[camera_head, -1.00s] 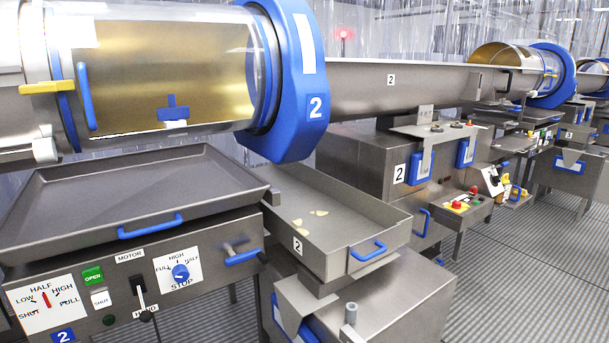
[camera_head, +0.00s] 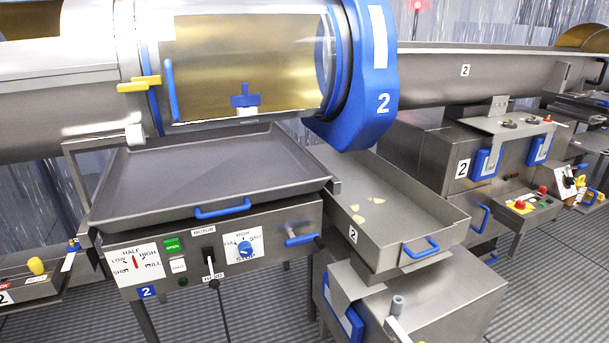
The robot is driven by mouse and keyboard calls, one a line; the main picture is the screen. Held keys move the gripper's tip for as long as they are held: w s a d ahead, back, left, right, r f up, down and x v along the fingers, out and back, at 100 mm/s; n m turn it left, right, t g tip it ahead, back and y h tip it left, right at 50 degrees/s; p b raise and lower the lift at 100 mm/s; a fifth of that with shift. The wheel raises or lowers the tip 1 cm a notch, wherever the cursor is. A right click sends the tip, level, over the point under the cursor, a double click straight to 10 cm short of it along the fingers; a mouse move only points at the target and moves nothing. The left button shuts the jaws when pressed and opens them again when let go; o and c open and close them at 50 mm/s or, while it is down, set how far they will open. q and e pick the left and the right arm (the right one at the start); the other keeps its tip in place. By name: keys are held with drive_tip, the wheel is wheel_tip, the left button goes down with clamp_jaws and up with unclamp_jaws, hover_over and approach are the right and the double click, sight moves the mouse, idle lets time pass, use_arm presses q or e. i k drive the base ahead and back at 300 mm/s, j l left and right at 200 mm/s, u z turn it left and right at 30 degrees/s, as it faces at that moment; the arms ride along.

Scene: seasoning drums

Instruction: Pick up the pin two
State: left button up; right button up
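Nothing in view can be clearly told as pin two. A blue-handled rod (camera_head: 301,240) sticks out at the right end of the control panel (camera_head: 190,252), which carries a blue 2 label. A short grey cylinder (camera_head: 397,304) stands upright on the low steel unit at the bottom right; I cannot tell if it is a pin. A steel tray (camera_head: 430,213) marked 2, with a blue handle (camera_head: 421,249), holds a few pale chips (camera_head: 376,202). Neither of my grippers is in view.
A clear drum (camera_head: 240,60) with a blue ring (camera_head: 372,85) marked 2 hangs over a wide empty pan (camera_head: 205,180). A long steel trough (camera_head: 450,75) runs right. A steel cabinet (camera_head: 440,160) stands behind the tray. Ribbed floor (camera_head: 545,270) is open at the lower right.

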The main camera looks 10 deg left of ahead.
sight(36, 265)
drive_tip(key=u, duration=1.95)
